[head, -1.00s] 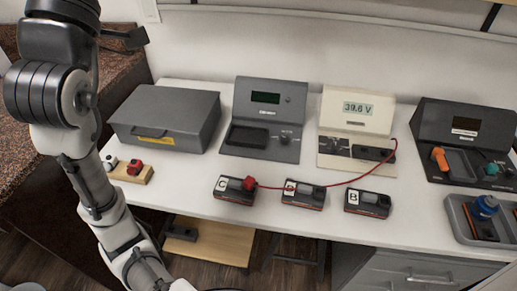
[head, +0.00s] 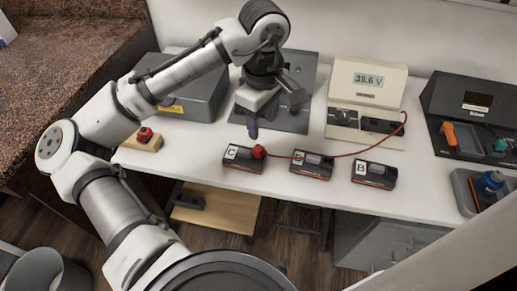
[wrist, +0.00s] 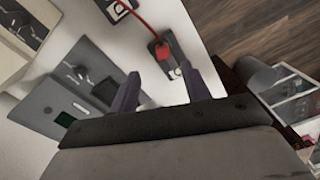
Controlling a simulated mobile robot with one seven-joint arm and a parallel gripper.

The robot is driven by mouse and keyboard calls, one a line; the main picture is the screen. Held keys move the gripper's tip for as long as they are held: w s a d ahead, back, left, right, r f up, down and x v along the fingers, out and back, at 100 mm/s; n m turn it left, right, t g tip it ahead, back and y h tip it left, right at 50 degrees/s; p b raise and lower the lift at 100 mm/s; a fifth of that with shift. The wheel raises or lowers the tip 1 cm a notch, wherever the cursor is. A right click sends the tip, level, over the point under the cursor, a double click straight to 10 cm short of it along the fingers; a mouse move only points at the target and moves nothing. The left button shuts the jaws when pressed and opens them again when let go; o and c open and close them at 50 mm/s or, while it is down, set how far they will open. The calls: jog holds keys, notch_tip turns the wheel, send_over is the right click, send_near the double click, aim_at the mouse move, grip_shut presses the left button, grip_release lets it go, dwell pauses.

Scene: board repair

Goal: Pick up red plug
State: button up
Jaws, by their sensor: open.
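The red plug (head: 259,152) sits at the top of the dark block marked C (head: 242,158), with a red cable running right to the cream meter (head: 366,95). In the wrist view the red plug (wrist: 163,51) shows beyond the fingertips, with its cable leading up. My gripper (head: 253,128) is open and empty, pointing down above and just behind block C. In the wrist view its two fingers (wrist: 162,85) stand apart, with a gap between them and the plug.
Two more dark blocks (head: 312,164) and (head: 374,172) stand to the right of C. A wooden block with a red piece (head: 145,134) is at left. A grey case (head: 180,92), a dark grey device (head: 298,120) and a black station (head: 470,110) stand behind. The table front is close.

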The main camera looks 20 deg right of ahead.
aim_at(259, 148)
notch_tip(259, 148, down, 4)
jog(key=shift+r, duration=0.25)
jog(key=shift+w+a+f, duration=0.1)
jog(key=shift+a+f, duration=0.05)
jog(key=shift+f, duration=1.2)
jog(key=shift+w+a+f, duration=0.1)
jog(key=shift+a+f, duration=0.05)
jog(key=shift+f, duration=1.15)
jog(key=shift+c, duration=0.5)
grip_shut()
